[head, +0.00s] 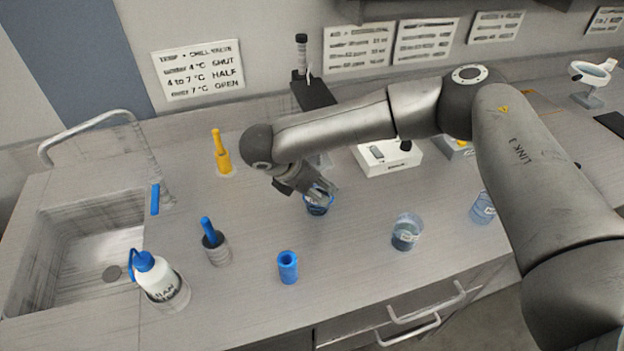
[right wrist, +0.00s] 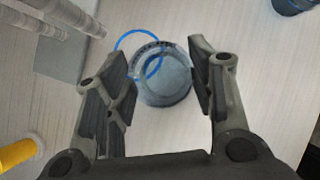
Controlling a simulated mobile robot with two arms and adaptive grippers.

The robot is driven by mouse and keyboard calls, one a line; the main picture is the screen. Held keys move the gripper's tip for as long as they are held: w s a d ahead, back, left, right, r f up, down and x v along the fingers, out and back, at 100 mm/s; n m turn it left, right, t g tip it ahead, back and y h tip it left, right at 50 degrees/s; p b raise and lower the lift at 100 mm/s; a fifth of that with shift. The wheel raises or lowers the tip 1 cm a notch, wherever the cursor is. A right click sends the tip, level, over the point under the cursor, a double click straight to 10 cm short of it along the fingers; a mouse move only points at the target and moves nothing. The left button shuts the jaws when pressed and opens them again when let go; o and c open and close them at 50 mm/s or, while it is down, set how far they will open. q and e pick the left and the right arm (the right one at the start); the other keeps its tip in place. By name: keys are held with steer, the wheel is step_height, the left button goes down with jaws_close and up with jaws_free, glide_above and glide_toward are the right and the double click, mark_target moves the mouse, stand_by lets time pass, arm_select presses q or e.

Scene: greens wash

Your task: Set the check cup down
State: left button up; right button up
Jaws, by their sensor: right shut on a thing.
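My right gripper (head: 318,192) is shut on a clear cup, the check cup (head: 317,207), near the middle of the counter. In the right wrist view the cup (right wrist: 166,82) sits between the two fingers (right wrist: 165,88). A blue ring (right wrist: 124,44) shows on the counter beside and partly behind the cup; the cup overlaps it and looks off its centre. The gripper hides part of the cup in the head view. I cannot tell whether its base touches the counter. My left gripper is not in view.
Other clear cups (head: 407,232) (head: 483,207) stand to the right. A blue cylinder (head: 288,267), a blue-handled brush (head: 215,243) and a wash bottle (head: 160,280) stand in front left. A yellow bottle (head: 221,155) stands behind left; the sink (head: 75,255) is far left.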

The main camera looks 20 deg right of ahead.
steer(key=w, duration=0.2)
steer(key=shift+w+a+r+p, duration=0.1)
steer(key=shift+w+p, duration=0.2)
steer(key=shift+w, duration=0.1)
steer(key=shift+f+p, duration=0.3)
steer(key=shift+f, duration=0.5)
steer(key=shift+f, duration=0.2)
steer(key=o, duration=1.4)
steer(key=shift+r, duration=0.2)
